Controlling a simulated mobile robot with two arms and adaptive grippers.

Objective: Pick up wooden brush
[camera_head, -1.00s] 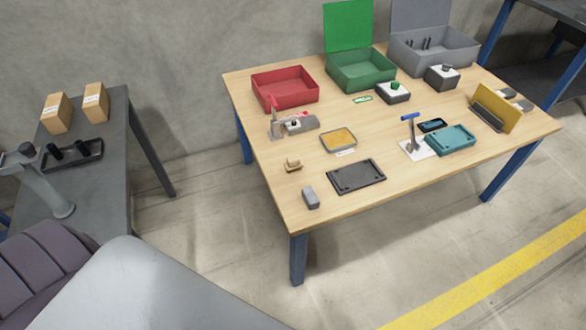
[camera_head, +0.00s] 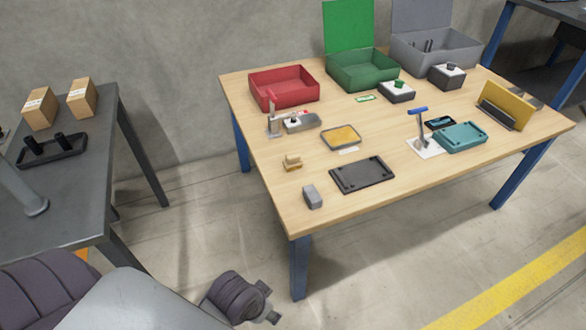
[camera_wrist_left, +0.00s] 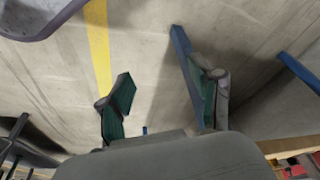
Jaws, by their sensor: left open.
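The wooden brush (camera_head: 292,162) is a small light-brown piece on the left part of the wooden table, near its left edge. It lies in front of the red box and behind a small grey block. I cannot make it out in the left wrist view. My left gripper (camera_wrist_left: 163,95) shows in the left wrist view with its two green-padded fingers apart and nothing between them, over floor. In the head view a dark part of my arm shows low at the bottom, in front of the table and well apart from the brush. My right gripper is not in view.
A dark side table (camera_head: 75,205) stands at left. Floor between the tables is clear.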

